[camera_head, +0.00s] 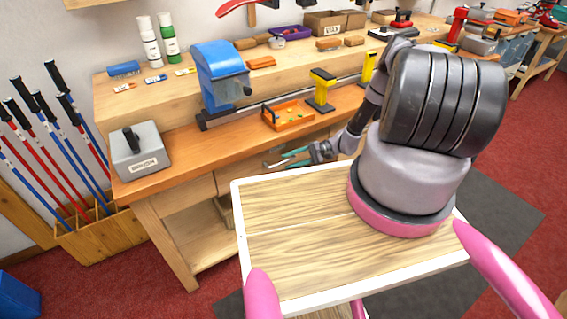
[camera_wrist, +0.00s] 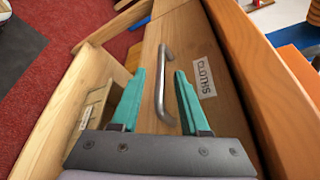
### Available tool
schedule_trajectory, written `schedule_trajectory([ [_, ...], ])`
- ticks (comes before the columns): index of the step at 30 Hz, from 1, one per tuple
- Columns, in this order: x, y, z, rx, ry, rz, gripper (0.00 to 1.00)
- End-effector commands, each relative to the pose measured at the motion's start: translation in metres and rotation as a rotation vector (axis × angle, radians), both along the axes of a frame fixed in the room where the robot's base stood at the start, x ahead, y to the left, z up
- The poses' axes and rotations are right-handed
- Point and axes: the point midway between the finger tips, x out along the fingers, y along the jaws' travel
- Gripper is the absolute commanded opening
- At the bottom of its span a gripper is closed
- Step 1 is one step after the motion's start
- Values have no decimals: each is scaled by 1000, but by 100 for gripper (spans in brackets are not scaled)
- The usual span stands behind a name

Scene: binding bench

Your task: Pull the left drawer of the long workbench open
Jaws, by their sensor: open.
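The long workbench (camera_head: 180,150) runs across the head view with an orange-brown top. Its drawer front (camera_head: 231,178) is plain wood under the top's front edge, partly hidden by my tray and gripper. In the wrist view the drawer front (camera_wrist: 193,50) carries a label reading CLOTHS (camera_wrist: 205,76) and a grey metal bar handle (camera_wrist: 160,85). The drawer looks shut. My gripper (camera_wrist: 160,72) is open, with one teal finger on each side of the handle; I cannot tell whether either touches it. In the head view my gripper (camera_head: 279,160) is in front of the bench.
A grey metal block (camera_head: 140,155), a blue machine (camera_head: 219,75) and an orange tray (camera_head: 288,115) stand on the bench. A wooden rack of poles (camera_head: 85,235) stands at its left. A wooden box (camera_wrist: 90,110) sits below the drawer.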

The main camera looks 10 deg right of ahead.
Motion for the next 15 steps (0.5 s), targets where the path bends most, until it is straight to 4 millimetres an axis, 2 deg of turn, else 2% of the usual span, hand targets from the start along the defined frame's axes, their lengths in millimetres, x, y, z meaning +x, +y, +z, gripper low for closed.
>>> schedule_trajectory([
  [3,0,17,-3,0,-1,2,45],
  [6,1,25,-5,1,-1,0,45],
  [15,1,29,-6,0,-1,0,45],
])
